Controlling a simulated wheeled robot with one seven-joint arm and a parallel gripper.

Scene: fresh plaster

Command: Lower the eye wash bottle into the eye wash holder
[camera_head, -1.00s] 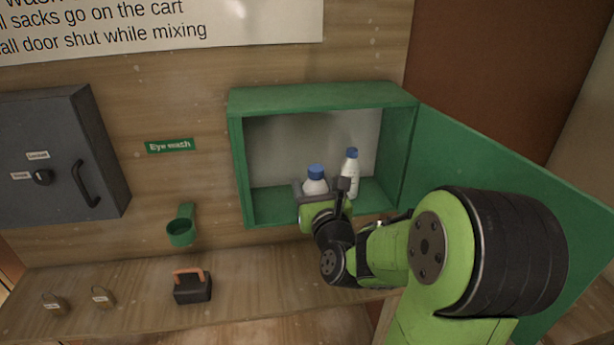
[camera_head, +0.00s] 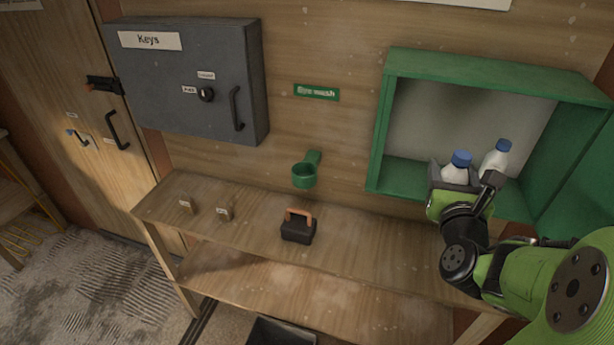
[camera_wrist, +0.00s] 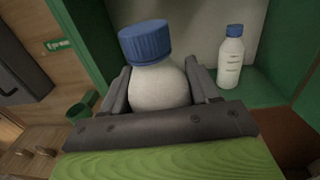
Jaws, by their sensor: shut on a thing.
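The eye wash bottle, white with a blue cap (camera_head: 460,159), is in my gripper (camera_head: 457,178) at the open front of the green cabinet. In the wrist view the bottle (camera_wrist: 158,84) stands between both fingers, cap up; its lower part is hidden by the gripper. The eye wash holder is a green ring (camera_head: 304,176) on the wall, left of the cabinet and below a green "Eye wash" sign (camera_head: 316,92). It looks empty and is well to the left of my gripper; it also shows in the wrist view (camera_wrist: 80,110).
A second white bottle (camera_head: 494,160) stands in the green cabinet (camera_head: 384,130), right of the held one. The grey key box (camera_head: 185,85) is on the wall.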

